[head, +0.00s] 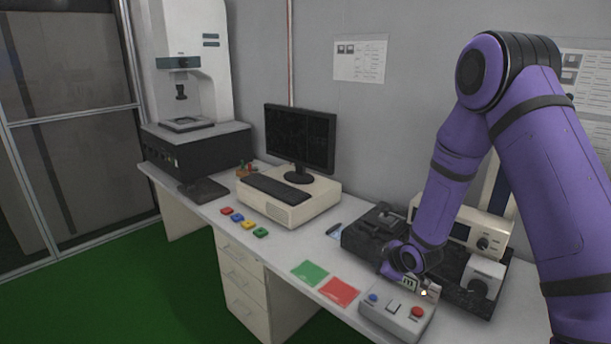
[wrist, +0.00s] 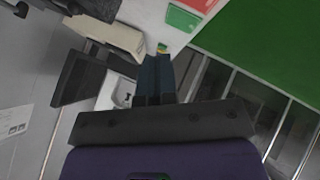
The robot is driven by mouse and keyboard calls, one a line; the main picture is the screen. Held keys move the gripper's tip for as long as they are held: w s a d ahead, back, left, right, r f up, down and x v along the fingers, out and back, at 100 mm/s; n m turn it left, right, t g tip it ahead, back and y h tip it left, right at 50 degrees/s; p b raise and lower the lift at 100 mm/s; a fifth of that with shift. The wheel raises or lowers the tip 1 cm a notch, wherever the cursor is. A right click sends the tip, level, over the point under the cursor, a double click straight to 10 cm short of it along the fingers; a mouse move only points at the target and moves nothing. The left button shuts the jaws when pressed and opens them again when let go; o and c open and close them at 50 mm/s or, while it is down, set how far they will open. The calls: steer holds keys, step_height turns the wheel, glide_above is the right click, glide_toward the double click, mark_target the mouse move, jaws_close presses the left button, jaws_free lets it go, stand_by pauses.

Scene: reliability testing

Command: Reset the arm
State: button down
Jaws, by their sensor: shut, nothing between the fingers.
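My purple arm (head: 440,190) comes in from the right in the head view and bends down to the bench's right end. Its wrist (head: 412,257) is low, just behind the control box and over the front of the black test fixture. My gripper (wrist: 157,62) shows in the wrist view with its two dark fingers together and nothing between them. In the head view the fingertips are not clear against the wrist and the box. The control box (head: 392,315) has a blue button at left, a rocker switch in the middle and a red button at right.
The black test fixture (head: 360,242) carries grey instruments. Green (head: 310,272) and red (head: 339,292) cards lie flat on the white bench. Several coloured blocks, a monitor (head: 300,137) on a beige computer and a tall testing machine (head: 190,60) stand further left. The wall is behind.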

steer(key=s+d+r+m+h, duration=0.15)
steer(key=s+r, duration=0.25)
steer(key=r, duration=0.5)
steer(key=s+d+r+m+h, duration=0.1)
steer(key=s+d+r+m, duration=0.2)
steer(key=r, duration=0.5)
steer(key=s+d+r+m+h, duration=0.15)
steer(key=s+r, duration=0.25)
steer(key=r, duration=0.5)
steer(key=s+r+m+g, duration=0.1)
steer(key=s+r+m, duration=0.2)
steer(key=s, duration=1)
steer(key=s+r+m+g, duration=0.2)
steer(key=s+r+m, duration=0.2)
steer(key=s+r, duration=0.4)
steer(key=s, duration=0.5)
steer(key=shift+d+m+y, duration=0.2)
steer(key=shift+m+y, duration=0.1)
